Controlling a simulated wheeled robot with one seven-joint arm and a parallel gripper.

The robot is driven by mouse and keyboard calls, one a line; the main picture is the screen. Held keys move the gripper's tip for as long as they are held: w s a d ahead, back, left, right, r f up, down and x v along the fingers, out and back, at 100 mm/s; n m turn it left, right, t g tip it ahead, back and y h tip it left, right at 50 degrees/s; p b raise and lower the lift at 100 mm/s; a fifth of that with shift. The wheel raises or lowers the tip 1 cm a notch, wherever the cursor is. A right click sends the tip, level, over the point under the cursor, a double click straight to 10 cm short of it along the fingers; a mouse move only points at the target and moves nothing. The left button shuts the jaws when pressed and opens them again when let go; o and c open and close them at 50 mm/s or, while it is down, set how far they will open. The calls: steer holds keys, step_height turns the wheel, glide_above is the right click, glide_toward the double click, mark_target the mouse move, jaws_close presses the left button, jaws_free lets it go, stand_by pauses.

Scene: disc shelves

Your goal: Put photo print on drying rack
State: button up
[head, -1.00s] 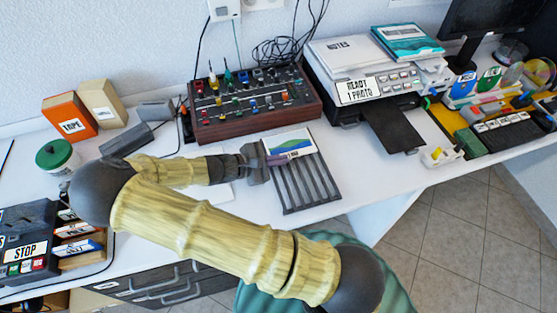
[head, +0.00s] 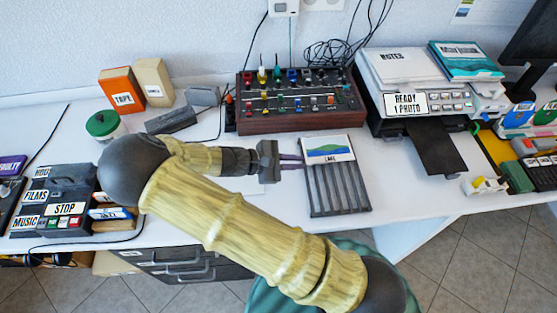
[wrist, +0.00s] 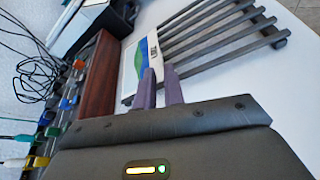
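The photo print (head: 328,150), a landscape picture with a white strip marked LAKE, lies across the far end of the dark slatted drying rack (head: 338,191). It also shows in the wrist view (wrist: 138,66), resting on the slats' ends. My gripper (head: 301,162) is just left of the print, its two purple fingers pointing at the print's left edge. In the wrist view, the fingertips (wrist: 158,67) overlap the print's near edge in the picture, with a narrow gap between them and nothing held. Whether a fingertip still touches the print cannot be told.
A knob-covered mixer (head: 296,105) stands behind the rack. The white desk (head: 405,188) is clear between rack and tray.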

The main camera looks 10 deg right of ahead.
steer(key=v, duration=0.5)
steer(key=shift+a+r, duration=0.15)
steer(key=shift+a, duration=0.2)
steer(key=shift+s+d, duration=0.1)
steer(key=shift+d, duration=0.05)
steer(key=shift+s+d+g, duration=0.1)
steer(key=shift+d+g, duration=0.2)
steer(key=s+d+m+g+y, duration=0.1)
steer(key=m+y, duration=0.1)
steer(key=s+d+m+g+y, duration=0.1)
steer(key=d+m+y, duration=0.1)
steer(key=y, duration=0.1)
steer(key=s+d+m+g+y, duration=0.1)
steer(key=d+m+y, duration=0.1)
steer(key=shift+s+d+r+g, duration=0.1)
steer(key=shift+s+d+g, duration=0.1)
steer(key=shift+s+g, duration=0.15)
steer(key=s+d+r+m+t+y, duration=0.3)
steer(key=d+r+m+t+y, duration=0.2)
steer(key=r+m, duration=0.4)
steer(key=shift+s+r+y, duration=0.25)
steer(key=shift+s+y, duration=0.1)
steer(key=shift+y, duration=0.55)
steer(key=shift+a, duration=0.1)
